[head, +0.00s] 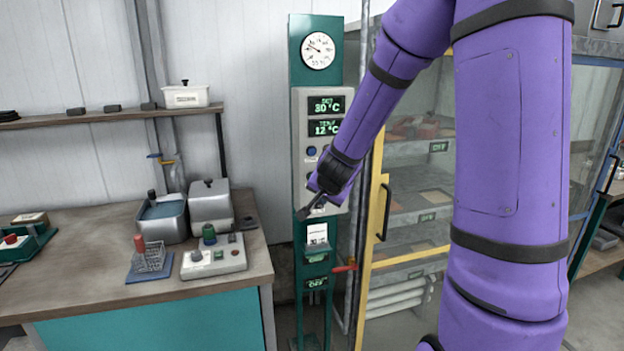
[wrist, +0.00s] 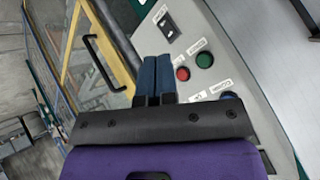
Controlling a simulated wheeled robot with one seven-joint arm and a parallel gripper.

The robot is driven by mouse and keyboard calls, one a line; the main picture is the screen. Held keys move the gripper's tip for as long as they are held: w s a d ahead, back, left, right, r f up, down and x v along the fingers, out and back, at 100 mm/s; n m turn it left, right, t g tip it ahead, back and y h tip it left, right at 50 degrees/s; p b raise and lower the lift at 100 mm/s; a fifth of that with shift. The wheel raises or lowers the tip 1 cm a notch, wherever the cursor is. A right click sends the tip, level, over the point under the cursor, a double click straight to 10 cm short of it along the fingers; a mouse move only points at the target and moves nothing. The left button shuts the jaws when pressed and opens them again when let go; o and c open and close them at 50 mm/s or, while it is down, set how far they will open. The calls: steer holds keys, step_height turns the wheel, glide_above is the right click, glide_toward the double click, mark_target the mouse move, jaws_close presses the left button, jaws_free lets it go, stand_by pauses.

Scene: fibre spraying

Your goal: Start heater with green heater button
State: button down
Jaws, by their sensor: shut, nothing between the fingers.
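The heater control panel (head: 300,112) is a pale grey box on a green post, with two lit displays reading 30 °C and 12 °C. In the wrist view the panel appears turned, with the green button (wrist: 204,60) beside a red button (wrist: 183,73). Both have small labels, too blurred to read. My gripper (head: 304,213) is in front of the panel's lower part. In the wrist view its dark fingers (wrist: 158,60) are together and empty, left of the red button, with the green one further right. My arm hides the green button in the head view.
A blue button (head: 311,151) is under the displays. A black switch (wrist: 168,27) is also on the panel. A yellow-framed glass cabinet (head: 367,250) stands right of the post. A workbench (head: 90,306) with metal tanks and a small button box (head: 213,262) stands left.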

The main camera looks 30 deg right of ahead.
steer(key=w+d, duration=0.2)
steer(key=w, duration=0.6)
steer(key=shift+w+d, duration=0.15)
steer(key=shift+d, duration=0.05)
steer(key=shift+w, duration=0.2)
stand_by(1.9)
steer(key=shift+w+d, duration=0.1)
steer(key=shift+w, duration=0.15)
steer(key=shift+w+d, duration=0.15)
steer(key=shift+w, duration=0.2)
stand_by(0.8)
steer(key=shift+s, duration=0.1)
steer(key=shift+s+a, duration=0.25)
steer(key=shift+s, duration=0.45)
steer(key=shift+s+a, duration=0.25)
steer(key=shift+s, duration=0.55)
steer(key=shift+s+a, duration=0.2)
steer(key=shift+s, duration=0.6)
steer(key=shift+s+a, duration=0.25)
steer(key=shift+s, duration=0.55)
